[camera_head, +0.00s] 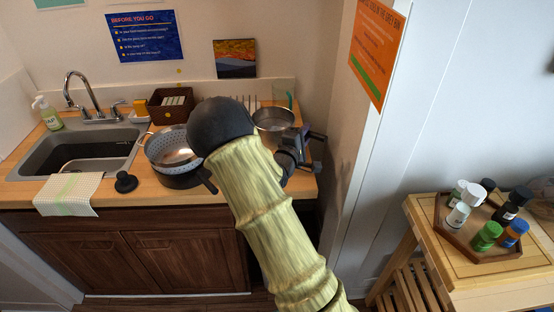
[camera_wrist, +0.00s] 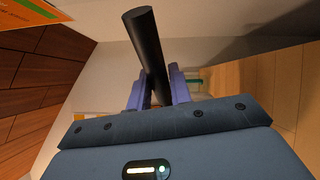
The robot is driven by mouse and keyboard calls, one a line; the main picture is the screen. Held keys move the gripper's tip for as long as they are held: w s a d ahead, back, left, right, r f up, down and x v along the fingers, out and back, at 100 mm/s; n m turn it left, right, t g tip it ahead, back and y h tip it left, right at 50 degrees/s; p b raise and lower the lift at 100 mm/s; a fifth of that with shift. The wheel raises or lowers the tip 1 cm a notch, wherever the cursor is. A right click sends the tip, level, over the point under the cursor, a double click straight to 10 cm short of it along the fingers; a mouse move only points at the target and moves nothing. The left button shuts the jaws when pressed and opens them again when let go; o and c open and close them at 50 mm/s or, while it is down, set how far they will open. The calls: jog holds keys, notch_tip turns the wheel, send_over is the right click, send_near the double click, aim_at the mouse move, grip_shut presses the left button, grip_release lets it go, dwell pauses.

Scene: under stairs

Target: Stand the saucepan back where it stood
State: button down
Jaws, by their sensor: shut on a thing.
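The metal saucepan (camera_head: 273,117) is at the right end of the wooden counter in the head view, upright and partly hidden by my arm. My gripper (camera_head: 314,142) is at its right side, by the counter's right edge. In the wrist view, my gripper (camera_wrist: 158,90) is shut on a black bar, the saucepan's handle (camera_wrist: 147,45), which sticks out beyond the fingers. The pan's bowl cannot be made out in the wrist view. I cannot tell whether the pan's base touches the counter.
A colander (camera_head: 166,147) sits over a dark pan (camera_head: 183,181) left of my arm. Behind are a brown basket (camera_head: 160,112) and a green-tinted glass (camera_head: 283,95). The sink (camera_head: 75,148) is at left. A wall (camera_head: 342,150) stands close right of my gripper.

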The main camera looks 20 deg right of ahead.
jog(key=shift+f+p, duration=0.35)
jog(key=shift+f, duration=2.45)
jog(key=shift+f+p, duration=0.3)
jog(key=shift+f, duration=1.8)
jog(key=shift+f, duration=0.15)
jog(key=c, duration=1.3)
grip_release()
